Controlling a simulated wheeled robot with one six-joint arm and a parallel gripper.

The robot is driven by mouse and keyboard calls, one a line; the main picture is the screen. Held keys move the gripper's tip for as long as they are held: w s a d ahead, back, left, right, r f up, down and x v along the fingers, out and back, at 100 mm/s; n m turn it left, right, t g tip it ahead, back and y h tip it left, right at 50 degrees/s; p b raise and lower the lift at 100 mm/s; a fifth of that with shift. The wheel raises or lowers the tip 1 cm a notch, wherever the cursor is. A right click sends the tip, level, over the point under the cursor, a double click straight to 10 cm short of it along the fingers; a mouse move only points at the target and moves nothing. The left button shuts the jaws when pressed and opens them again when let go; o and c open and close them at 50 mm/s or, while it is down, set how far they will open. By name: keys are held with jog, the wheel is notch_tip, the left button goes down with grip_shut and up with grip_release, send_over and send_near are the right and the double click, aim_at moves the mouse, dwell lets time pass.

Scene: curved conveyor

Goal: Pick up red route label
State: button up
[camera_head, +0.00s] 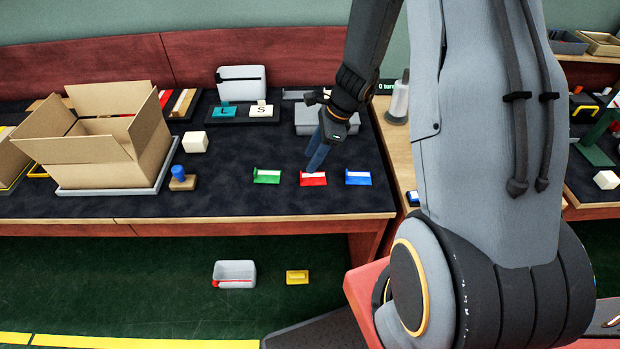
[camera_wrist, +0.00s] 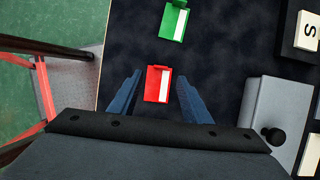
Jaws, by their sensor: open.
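The red route label (camera_head: 313,179) lies on the dark bench top, between a green label (camera_head: 266,176) and a blue label (camera_head: 358,177). It has a white strip and a raised tab. My gripper (camera_head: 314,166) is just above the red label, pointing down, with blue fingers. In the wrist view the red label (camera_wrist: 157,84) shows between the two open fingers of my gripper (camera_wrist: 158,90), which are apart from it on both sides. The green label (camera_wrist: 173,20) is farther up in that view. I cannot tell the exact height of the fingertips above the bench.
An open cardboard box (camera_head: 95,140) stands on a scale-like tray at left. A blue-topped stamp (camera_head: 180,178) and white cube (camera_head: 195,142) are nearby. Behind my gripper is a grey box (camera_head: 308,119). The bench's front edge (camera_head: 250,218) is close to the labels.

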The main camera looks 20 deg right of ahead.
aim_at(304, 178)
jog(key=shift+p+x, duration=0.85)
jog(key=shift+x, duration=2.35)
jog(key=shift+c, duration=0.2)
grip_shut()
